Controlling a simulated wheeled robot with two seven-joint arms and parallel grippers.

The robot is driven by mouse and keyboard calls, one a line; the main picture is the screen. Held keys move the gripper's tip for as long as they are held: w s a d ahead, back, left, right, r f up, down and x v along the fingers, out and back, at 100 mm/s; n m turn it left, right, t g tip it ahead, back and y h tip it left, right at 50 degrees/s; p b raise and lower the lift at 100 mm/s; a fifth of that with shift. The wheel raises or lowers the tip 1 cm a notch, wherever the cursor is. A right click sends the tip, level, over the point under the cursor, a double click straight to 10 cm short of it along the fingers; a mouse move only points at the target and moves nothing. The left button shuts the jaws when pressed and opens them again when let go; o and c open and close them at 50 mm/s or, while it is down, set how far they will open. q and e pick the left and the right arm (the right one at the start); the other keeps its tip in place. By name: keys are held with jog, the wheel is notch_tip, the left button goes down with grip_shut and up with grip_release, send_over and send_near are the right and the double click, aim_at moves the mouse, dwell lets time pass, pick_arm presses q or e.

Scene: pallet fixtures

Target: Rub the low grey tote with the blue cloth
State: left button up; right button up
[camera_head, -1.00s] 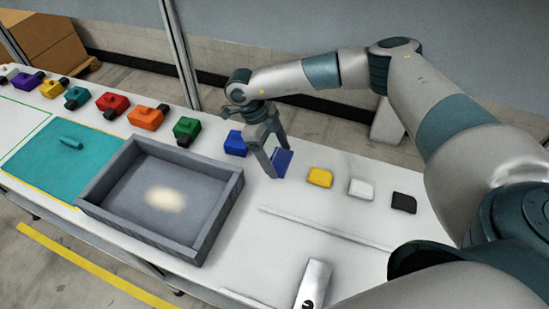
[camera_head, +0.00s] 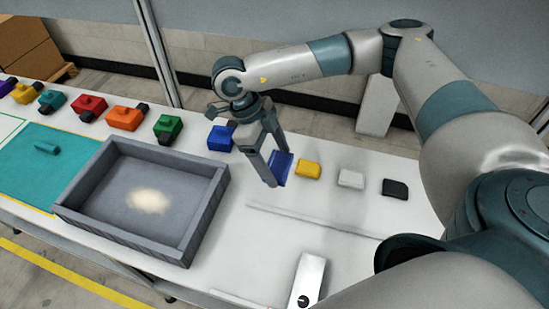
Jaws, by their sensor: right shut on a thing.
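The low grey tote (camera_head: 207,212) is an open, shallow box on the white table, left of centre. A pale, whitish patch (camera_head: 150,201) shows on its floor. My right gripper (camera_head: 275,172) points down to the right of the tote, above the table. It is shut on the blue cloth (camera_head: 282,166), a small dark blue piece between its fingertips. The cloth is apart from the tote. My left gripper does not show.
Yellow (camera_head: 307,169), white (camera_head: 351,179) and black (camera_head: 395,188) pieces lie in a row right of the cloth. Several coloured blocks, including a green one (camera_head: 168,128) and a blue one (camera_head: 220,138), line the back edge. A teal mat (camera_head: 35,175) lies left. A thin strip (camera_head: 315,219) crosses the front.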

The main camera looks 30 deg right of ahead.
jog(key=shift+o, duration=0.6)
jog(key=shift+w+a+r+n, duration=0.15)
jog(key=shift+w+r+n, duration=0.15)
jog(key=shift+n, duration=0.1)
jog(key=shift+w+a+r+n+t+y+b, duration=0.4)
jog(key=shift+w+a+r+n+t, duration=0.7)
jog(key=shift+r+n, duration=2.15)
jog(key=shift+w+a+r+n+t+y+b, duration=0.15)
jog(key=shift+w+a+r+n+t+b, duration=0.45)
jog(key=shift+r+n+t, duration=2.55)
jog(key=shift+w+a+r+n+g+y+b, duration=0.45)
jog(key=shift+a+r+n, duration=0.8)
jog(key=shift+n, duration=4.05)
jog(key=shift+w+d, duration=0.1)
jog(key=shift+w, duration=0.1)
